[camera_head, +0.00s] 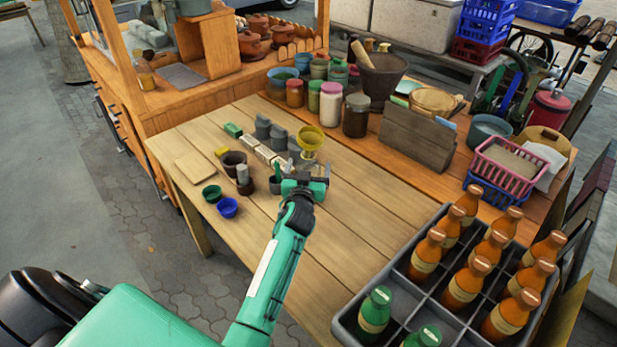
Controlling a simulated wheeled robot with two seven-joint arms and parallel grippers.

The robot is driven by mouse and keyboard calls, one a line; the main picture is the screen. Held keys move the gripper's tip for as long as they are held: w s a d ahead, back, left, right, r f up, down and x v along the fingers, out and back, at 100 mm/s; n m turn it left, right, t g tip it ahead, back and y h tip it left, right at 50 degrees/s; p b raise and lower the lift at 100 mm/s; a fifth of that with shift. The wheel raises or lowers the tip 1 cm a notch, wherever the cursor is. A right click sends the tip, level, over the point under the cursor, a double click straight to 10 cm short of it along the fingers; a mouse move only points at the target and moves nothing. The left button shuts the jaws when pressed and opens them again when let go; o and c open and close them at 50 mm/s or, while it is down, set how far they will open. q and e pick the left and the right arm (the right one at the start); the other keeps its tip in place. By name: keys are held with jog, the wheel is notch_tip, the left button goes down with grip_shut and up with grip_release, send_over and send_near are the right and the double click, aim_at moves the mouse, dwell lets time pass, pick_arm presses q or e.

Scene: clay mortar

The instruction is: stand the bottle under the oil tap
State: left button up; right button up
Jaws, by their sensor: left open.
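A grey divided crate (345,325) at the lower right holds several orange bottles (463,283) and green bottles (375,309), all upright. Which bottle the task means, I cannot tell. My left gripper (305,174) is open over the middle of the wooden table, just in front of a yellow funnel (311,138) and well apart from the crate. Nothing shows clearly between its fingers. I cannot make out an oil tap for certain. My right gripper is not in view.
Blue and green cups (228,207), a mortar (234,163) and small grey pieces stand left of my gripper. Lidded jars (331,103) and a large dark mortar (378,78) line the back. The wooden table (365,215) is clear between gripper and crate.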

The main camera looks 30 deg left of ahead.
pick_arm(q)
jog(key=shift+x, duration=1.15)
jog(key=shift+r, duration=0.1)
jog(key=c, duration=1.4)
